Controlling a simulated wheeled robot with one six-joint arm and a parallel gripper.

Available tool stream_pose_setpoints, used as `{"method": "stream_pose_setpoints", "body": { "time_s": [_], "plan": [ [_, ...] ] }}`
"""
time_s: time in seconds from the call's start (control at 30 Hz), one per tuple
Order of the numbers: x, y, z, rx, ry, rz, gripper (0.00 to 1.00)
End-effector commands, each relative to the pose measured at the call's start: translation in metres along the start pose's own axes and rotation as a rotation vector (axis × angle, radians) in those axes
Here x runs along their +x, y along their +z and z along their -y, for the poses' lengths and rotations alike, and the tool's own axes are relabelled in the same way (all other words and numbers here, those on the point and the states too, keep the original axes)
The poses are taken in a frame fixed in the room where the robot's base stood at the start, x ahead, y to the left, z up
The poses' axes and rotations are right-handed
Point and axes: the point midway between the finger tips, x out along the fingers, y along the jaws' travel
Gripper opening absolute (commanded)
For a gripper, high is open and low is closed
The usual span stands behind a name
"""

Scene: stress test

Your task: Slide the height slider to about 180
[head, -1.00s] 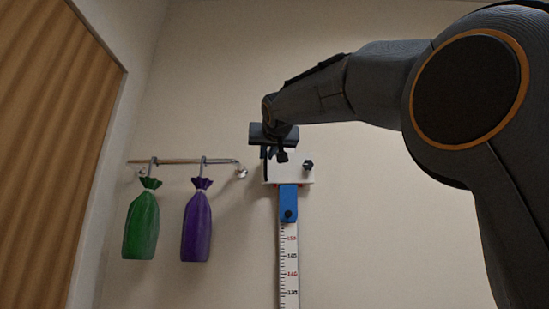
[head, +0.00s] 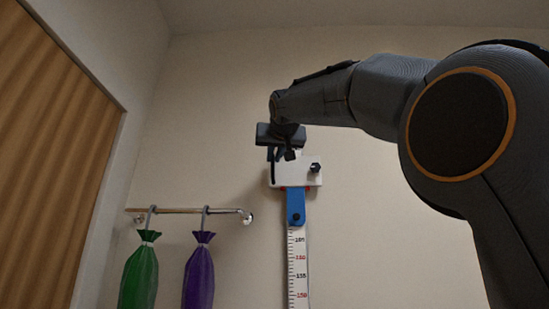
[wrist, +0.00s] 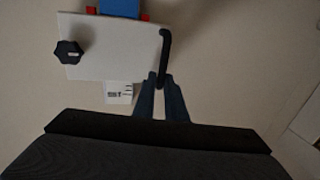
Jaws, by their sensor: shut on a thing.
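The height slider's white plate (head: 305,178) is on the wall, with a blue piece (head: 296,205) below it and a dark knob (head: 315,167) on its face. The plate (wrist: 105,45) and knob (wrist: 68,52) also show in the wrist view. A black handle (wrist: 165,48) runs along the plate's edge there. My gripper (wrist: 158,78) is shut on the handle's end; its dark fingers also show in the head view (head: 290,154). The white scale strip (head: 297,265) runs down below the blue piece, with red and black numbers. The numeral beside the plate in the wrist view is too small to read surely.
A metal rail (head: 190,211) at lower left carries a green bag (head: 139,275) and a purple bag (head: 199,272). A wooden panel (head: 50,130) stands at far left. The wall above the slider is bare.

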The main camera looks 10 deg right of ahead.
Motion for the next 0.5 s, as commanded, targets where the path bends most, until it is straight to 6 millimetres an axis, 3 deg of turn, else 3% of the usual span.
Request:
{"method": "stream_pose_setpoints", "body": {
  "time_s": [0.3,0.33,0.4,0.5],
  "plan": [
    [-0.0003,-0.0012,-0.0002,0.001,-0.001,-0.003,0.0],
    [-0.0003,-0.0012,-0.0003,0.001,-0.001,-0.003,0.14],
    [-0.0002,-0.0011,-0.0007,0.001,0.0,-0.003,0.26],
    [0.0,-0.0008,-0.0015,0.001,0.001,-0.002,0.28]
  ]
}}
